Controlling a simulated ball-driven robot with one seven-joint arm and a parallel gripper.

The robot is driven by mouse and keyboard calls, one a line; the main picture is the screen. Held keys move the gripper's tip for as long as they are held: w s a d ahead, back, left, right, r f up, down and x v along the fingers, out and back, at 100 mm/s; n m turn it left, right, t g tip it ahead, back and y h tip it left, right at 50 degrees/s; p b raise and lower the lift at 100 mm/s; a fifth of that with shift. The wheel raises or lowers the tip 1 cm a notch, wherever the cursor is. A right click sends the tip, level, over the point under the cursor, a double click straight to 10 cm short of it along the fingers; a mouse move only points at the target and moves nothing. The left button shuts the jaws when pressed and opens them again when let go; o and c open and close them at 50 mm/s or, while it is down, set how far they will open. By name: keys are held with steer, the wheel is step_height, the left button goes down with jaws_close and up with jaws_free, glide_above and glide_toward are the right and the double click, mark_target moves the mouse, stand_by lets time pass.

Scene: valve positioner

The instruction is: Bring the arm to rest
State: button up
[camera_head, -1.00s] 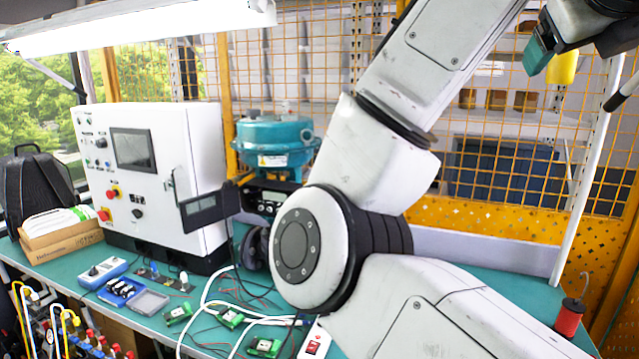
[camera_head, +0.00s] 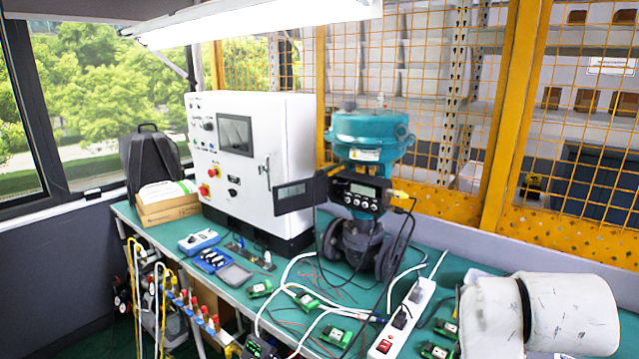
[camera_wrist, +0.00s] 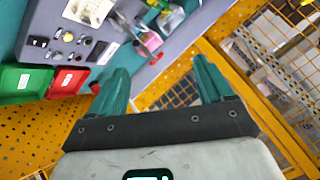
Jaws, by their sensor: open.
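My arm shows only as a white link at the lower right of the head view; its end is outside that view. My gripper (camera_wrist: 160,85) shows in the wrist view with its two teal fingers spread apart. Nothing is between the fingers. Beyond them are a grey panel edge and the yellow mesh fence.
A teal bench (camera_head: 455,268) carries a white control box (camera_head: 285,135), a teal valve (camera_head: 368,135) with a positioner, a white power strip (camera_head: 402,318) and loose cables. A yellow mesh fence (camera_head: 497,120) stands behind. The wrist view shows green (camera_wrist: 22,84) and red (camera_wrist: 68,82) bins.

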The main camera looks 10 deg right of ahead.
steer(key=s+a+f+n+g+y, duration=0.25)
steer(key=s+f+n, duration=0.3)
steer(key=f, duration=0.45)
steer(key=s+a+f+n+g+y, duration=0.1)
steer(key=s+a+f+n, duration=0.4)
steer(key=f, duration=0.6)
steer(key=s+a+f+n+g+y, duration=0.1)
steer(key=s+a+f+n, duration=0.1)
steer(key=s+f, duration=0.3)
steer(key=s+a+f+n+g+y, duration=0.2)
steer(key=s+f, duration=0.3)
steer(key=s, duration=0.6)
steer(key=shift+a+n, duration=0.45)
steer(key=shift+n, duration=0.3)
steer(key=shift+c, duration=0.3)
